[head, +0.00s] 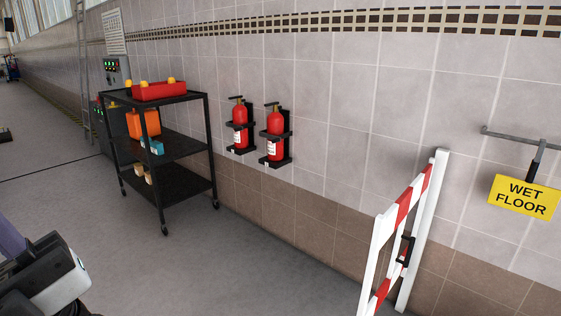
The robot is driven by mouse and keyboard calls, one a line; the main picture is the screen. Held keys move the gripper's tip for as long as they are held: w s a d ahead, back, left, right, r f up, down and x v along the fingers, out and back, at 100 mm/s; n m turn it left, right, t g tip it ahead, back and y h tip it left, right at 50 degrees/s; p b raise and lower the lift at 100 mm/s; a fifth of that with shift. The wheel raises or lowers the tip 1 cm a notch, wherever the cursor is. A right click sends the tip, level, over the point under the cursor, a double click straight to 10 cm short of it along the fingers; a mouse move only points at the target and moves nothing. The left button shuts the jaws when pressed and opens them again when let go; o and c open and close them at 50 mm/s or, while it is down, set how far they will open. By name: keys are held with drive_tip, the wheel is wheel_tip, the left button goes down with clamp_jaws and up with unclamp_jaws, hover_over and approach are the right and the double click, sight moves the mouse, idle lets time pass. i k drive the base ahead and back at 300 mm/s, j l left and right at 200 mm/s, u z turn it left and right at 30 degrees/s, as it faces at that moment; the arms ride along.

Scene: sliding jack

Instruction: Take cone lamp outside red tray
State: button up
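A red tray (163,92) sits on the top shelf of a black cart left of the middle. Two small yellow-orange tops show above its rim, one at the left (143,84) and one at the right (171,80). They may be cone lamps, but their lower parts are hidden by the tray wall and they are too small to be sure. My gripper's fingers are not in view. Part of my arm shows at the lower left, well short of the cart.
The black three-shelf cart (172,147) stands near the tiled wall, holding an orange container (142,123) and small boxes. Two fire extinguishers (274,124) hang to its right. A red-white barrier (404,210) stands at right, near a wet floor sign (524,196). Floor before the cart is clear.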

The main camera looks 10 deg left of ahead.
sight(128, 82)
drive_tip(key=i+j+u, duration=0.25)
drive_tip(key=j+u, duration=0.15)
drive_tip(key=i+j+u, duration=0.7)
drive_tip(key=u, duration=0.15)
drive_tip(key=i+j+u, duration=0.15)
drive_tip(key=i+u, duration=0.45)
drive_tip(key=i, duration=1)
drive_tip(key=i+z, duration=0.1)
drive_tip(key=i, duration=0.5)
drive_tip(key=i+j+z, duration=0.15)
drive_tip(key=i, duration=0.5)
drive_tip(key=i+j+z, duration=0.15)
drive_tip(key=i+z, duration=0.2)
drive_tip(key=i+j+z, duration=0.25)
drive_tip(key=i+z, duration=0.15)
drive_tip(key=i+j+z, duration=0.5)
drive_tip(key=z, duration=0.25)
drive_tip(key=i+j+z, duration=0.1)
drive_tip(key=z, duration=0.3)
drive_tip(key=j+z, duration=0.3)
drive_tip(key=z, duration=0.15)
drive_tip(key=i, duration=0.05)
